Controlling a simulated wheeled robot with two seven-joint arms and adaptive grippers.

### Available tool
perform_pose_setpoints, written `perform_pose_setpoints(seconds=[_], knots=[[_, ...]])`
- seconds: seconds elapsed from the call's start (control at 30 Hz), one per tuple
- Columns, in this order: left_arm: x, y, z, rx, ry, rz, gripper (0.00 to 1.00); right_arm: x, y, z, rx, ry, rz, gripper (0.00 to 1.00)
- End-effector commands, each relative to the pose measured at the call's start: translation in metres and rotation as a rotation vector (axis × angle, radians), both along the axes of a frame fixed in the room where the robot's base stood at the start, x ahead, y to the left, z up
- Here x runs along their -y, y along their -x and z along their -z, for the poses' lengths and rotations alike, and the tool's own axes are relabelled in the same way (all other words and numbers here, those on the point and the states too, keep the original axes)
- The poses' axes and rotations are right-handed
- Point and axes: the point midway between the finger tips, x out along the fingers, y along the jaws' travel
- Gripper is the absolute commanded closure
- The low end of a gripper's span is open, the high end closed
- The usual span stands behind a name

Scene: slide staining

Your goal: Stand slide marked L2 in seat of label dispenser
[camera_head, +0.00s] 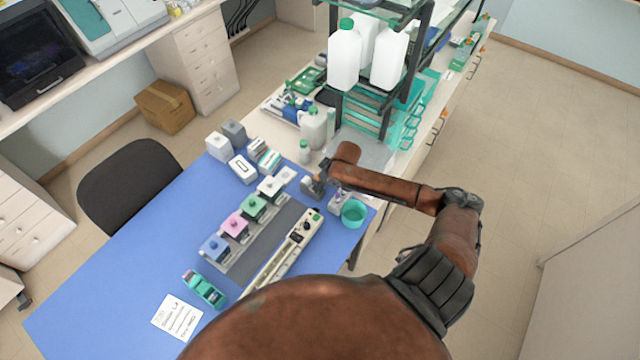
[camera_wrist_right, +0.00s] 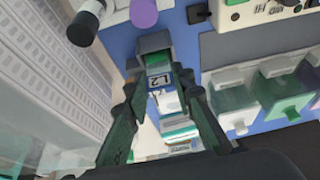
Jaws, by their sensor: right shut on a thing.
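The slide marked L2 (camera_wrist_right: 157,82) shows its label in the right wrist view. My right gripper (camera_wrist_right: 162,90) is shut on it, with a dark finger on either side. A grey block (camera_wrist_right: 154,42), which looks like the label dispenser, lies just beyond the slide's far end. I cannot tell whether the slide touches it or is in its seat. In the head view my right gripper (camera_head: 320,187) is small and low over the far right of the blue mat, by the grey block (camera_head: 309,188). The slide is too small to make out there. My left gripper is in neither view.
A row of coloured staining jars (camera_head: 234,225) stands left of a long cream instrument (camera_head: 285,262). A teal cup (camera_head: 354,213) is right of my gripper. A teal holder (camera_head: 204,288) and a written card (camera_head: 178,318) lie nearer. The mat's left part (camera_head: 110,270) is clear.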

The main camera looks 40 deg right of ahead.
Motion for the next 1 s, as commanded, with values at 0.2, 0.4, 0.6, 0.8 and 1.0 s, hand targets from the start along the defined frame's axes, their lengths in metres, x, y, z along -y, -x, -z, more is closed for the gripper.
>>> perform_pose_setpoints(seconds=[0.2, 0.4, 0.6, 0.8, 1.0], knots=[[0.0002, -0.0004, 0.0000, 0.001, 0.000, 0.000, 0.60, -0.0002, -0.0003, -0.0003, 0.001, 0.000, 0.000, 1.00], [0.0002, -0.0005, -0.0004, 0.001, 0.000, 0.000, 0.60, -0.0002, -0.0003, 0.0002, 0.001, 0.000, 0.000, 1.00], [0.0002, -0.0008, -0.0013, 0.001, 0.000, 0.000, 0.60, -0.0001, -0.0005, 0.0020, 0.001, 0.000, 0.000, 1.00], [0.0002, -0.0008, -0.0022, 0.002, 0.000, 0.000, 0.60, -0.0003, -0.0006, 0.0042, 0.002, -0.001, 0.000, 1.00], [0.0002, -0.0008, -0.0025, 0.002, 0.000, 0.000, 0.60, -0.0002, -0.0006, 0.0054, 0.002, -0.001, 0.000, 0.71]])
